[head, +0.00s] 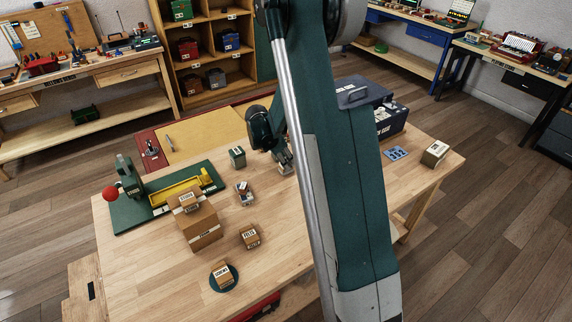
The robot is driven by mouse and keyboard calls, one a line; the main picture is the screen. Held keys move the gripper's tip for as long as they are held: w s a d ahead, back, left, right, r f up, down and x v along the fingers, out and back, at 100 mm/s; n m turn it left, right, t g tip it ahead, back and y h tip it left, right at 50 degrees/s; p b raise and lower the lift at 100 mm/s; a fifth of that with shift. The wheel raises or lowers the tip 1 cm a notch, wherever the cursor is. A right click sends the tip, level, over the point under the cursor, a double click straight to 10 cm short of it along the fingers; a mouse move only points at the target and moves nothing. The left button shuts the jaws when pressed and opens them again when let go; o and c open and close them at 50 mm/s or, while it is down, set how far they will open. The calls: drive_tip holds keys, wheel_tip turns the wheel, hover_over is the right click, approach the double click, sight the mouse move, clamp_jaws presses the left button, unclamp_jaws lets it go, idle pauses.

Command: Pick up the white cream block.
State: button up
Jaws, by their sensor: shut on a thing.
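My gripper (284,157) is over the far middle of the wooden table, partly beside my own large green arm link.
The wooden table (290,230) holds a green box (237,156), a small tray of parts (244,193), stacked cardboard boxes (200,226), a box marked felts (250,236), a box on a green disc (222,276), a green press (128,180) and a cream-topped box (435,153).

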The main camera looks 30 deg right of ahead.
drive_tip(key=shift+r, duration=0.1)
drive_tip(key=shift+r+p, duration=0.55)
drive_tip(key=shift+r, duration=4.35)
